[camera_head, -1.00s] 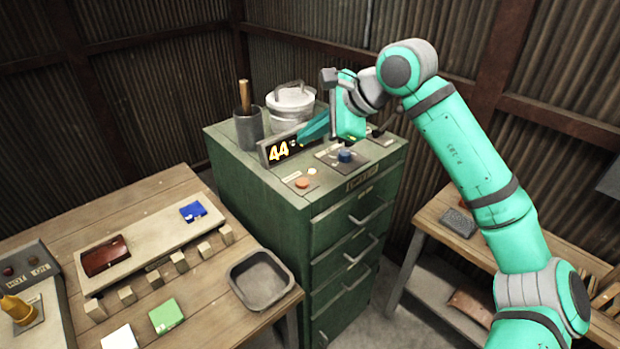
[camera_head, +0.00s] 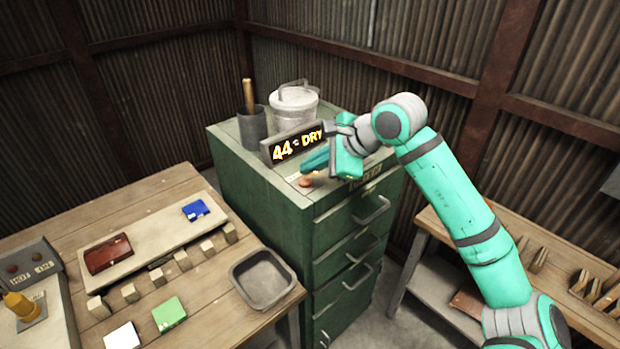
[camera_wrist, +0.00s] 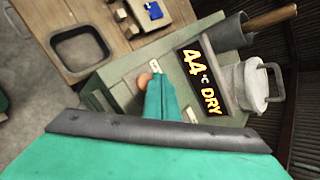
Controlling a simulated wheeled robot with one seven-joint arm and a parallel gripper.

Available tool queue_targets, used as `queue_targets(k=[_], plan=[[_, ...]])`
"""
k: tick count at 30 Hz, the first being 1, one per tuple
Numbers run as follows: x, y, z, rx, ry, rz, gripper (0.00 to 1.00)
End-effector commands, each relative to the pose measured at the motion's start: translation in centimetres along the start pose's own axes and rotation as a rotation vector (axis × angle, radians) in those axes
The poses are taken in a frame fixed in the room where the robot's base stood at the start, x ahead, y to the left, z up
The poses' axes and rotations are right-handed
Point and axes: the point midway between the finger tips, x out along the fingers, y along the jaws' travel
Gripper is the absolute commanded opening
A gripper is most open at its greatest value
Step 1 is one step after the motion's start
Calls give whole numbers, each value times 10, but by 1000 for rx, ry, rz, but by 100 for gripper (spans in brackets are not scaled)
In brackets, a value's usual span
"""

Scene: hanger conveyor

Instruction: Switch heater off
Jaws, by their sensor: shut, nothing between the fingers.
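A green drawer cabinet (camera_head: 250,190) carries a display (camera_head: 294,142) reading "44°C DRY"; the display also shows in the wrist view (camera_wrist: 203,82). A round orange button (camera_head: 305,181) sits on the cabinet top near its front left; it shows in the wrist view (camera_wrist: 144,80) beside the fingers. My gripper (camera_head: 306,166) is shut and empty, its teal fingertips low over the cabinet top just behind the button. I cannot tell whether they touch it. The blue knob seen earlier is hidden behind my gripper.
A lidded metal pot (camera_head: 292,108) and a dark cup with a wooden handle (camera_head: 252,126) stand behind the display. A wooden bench at left holds a grey tray (camera_head: 283,296), a board with red and blue items, and a green block (camera_head: 169,312).

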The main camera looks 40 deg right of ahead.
Motion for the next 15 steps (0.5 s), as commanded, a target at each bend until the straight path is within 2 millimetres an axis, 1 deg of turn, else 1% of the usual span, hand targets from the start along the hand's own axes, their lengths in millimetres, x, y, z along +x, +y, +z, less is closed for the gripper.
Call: queue_targets(k=[8, 15], plan=[[7, 3, 5, -8, -6, 6, 0], [3, 2, -1, 0, -1, 0, 0]])
